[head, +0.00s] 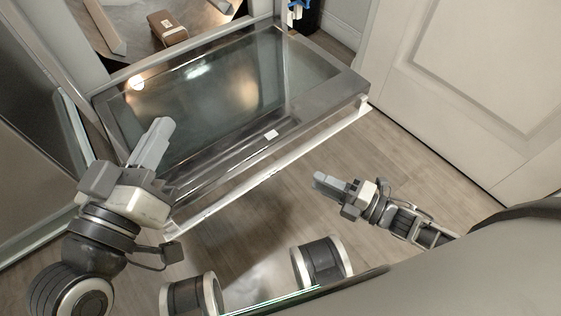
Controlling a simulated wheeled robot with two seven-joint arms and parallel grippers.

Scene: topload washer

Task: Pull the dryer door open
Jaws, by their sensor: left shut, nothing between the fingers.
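The door (345,88) is a wide metal-framed panel with a dark glass window, tilted out and down from the appliance front. A long white handle bar (270,172) runs along its near edge. My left gripper (160,132) is shut and empty, in front of the left part of the door in the picture. I cannot tell whether it touches the door. It hides part of the door's left frame. My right gripper (319,179) is apart from the door, to the right of and below the handle bar. Its fingers are too small and side-on to tell their opening.
A brown box-like object (168,28) shows beyond the door's far edge. A white panelled door (480,75) stands at the right, and a dark glossy panel (35,150) at the left. Wood floor (420,160) is clear between the handle bar and the white door.

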